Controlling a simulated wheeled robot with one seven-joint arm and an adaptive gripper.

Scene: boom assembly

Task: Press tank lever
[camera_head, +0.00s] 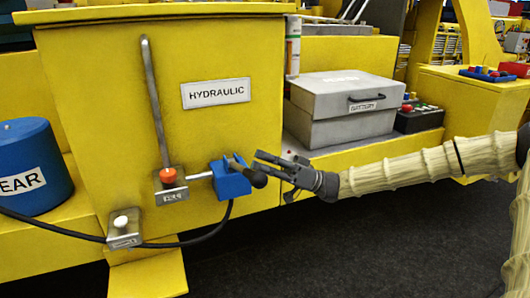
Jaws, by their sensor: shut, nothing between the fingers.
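The yellow tank box (110,60) bears a HYDRAULIC label (216,93). A long grey lever (152,100) stands nearly upright on its front, above a small bracket with a red knob (168,175). A blue block (230,179) at the box's lower right bears a short dark lever with a black knob (259,180). I cannot tell which of the two is the tank lever. My gripper (264,163) is shut and empty, just right of the blue block and close to the black knob. Whether it touches the knob is unclear.
A grey BATTERY box (345,105) stands on the yellow ledge behind my gripper. A blue GEAR drum (33,165) is at left. A small bracket with a white knob (121,222) and a black hose (200,238) are low on the front. The dark floor (330,250) is clear.

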